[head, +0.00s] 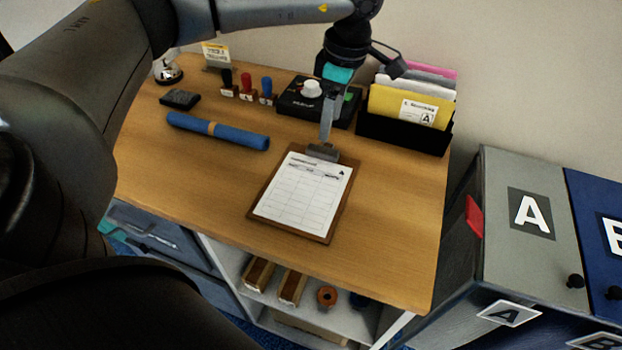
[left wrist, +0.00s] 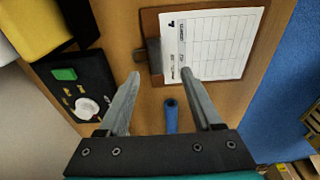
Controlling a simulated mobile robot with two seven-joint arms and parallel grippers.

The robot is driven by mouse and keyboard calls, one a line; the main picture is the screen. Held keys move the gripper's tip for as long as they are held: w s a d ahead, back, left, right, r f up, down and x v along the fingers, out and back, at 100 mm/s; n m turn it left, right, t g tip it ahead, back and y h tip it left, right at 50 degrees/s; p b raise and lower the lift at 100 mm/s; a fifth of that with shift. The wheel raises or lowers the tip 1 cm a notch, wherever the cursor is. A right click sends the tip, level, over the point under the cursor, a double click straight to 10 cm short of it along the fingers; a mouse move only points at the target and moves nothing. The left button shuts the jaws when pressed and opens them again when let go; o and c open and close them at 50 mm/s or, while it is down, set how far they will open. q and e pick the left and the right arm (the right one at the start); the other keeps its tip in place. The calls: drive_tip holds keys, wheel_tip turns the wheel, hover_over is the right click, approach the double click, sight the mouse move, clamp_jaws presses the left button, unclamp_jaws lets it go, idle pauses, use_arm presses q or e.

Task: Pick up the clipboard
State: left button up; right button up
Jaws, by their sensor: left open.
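The clipboard (head: 258,205) lies flat on the wooden desk, a brown board with a printed sheet and a dark metal clip (head: 323,152) at its far end. My left gripper (head: 326,138) points down just over the clip end. In the left wrist view my left gripper (left wrist: 160,75) is open, its fingertips spread either side of the clip's line. The clipboard (left wrist: 148,24) lies beyond them, and nothing is between the fingers. I cannot tell whether a fingertip touches the clip. My right gripper is not in view.
A blue roll (head: 190,126) lies left of the clipboard. Behind stand several stamps (head: 246,88), a black device with a white knob (head: 312,88) and a black file holder (head: 400,134). Grey and blue lettered cabinets (head: 520,180) stand right. The desk right of the clipboard is clear.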

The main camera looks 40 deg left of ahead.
sight(323, 150)
use_arm(q)
wheel_tip(323, 150, down, 3)
drive_tip(key=shift+a, duration=0.15)
drive_tip(key=shift+w+a+f+b, duration=0.1)
drive_tip(key=shift+a+f+b, duration=0.1)
drive_tip(key=shift+f, duration=0.65)
drive_tip(key=shift+w+a+f+b, duration=0.1)
drive_tip(key=shift+a+f+b, duration=0.1)
drive_tip(key=shift+f, duration=0.7)
drive_tip(key=shift+a+f+b, duration=0.1)
drive_tip(key=shift+a+f, duration=0.1)
drive_tip(key=shift+f, duration=0.65)
clamp_jaws()
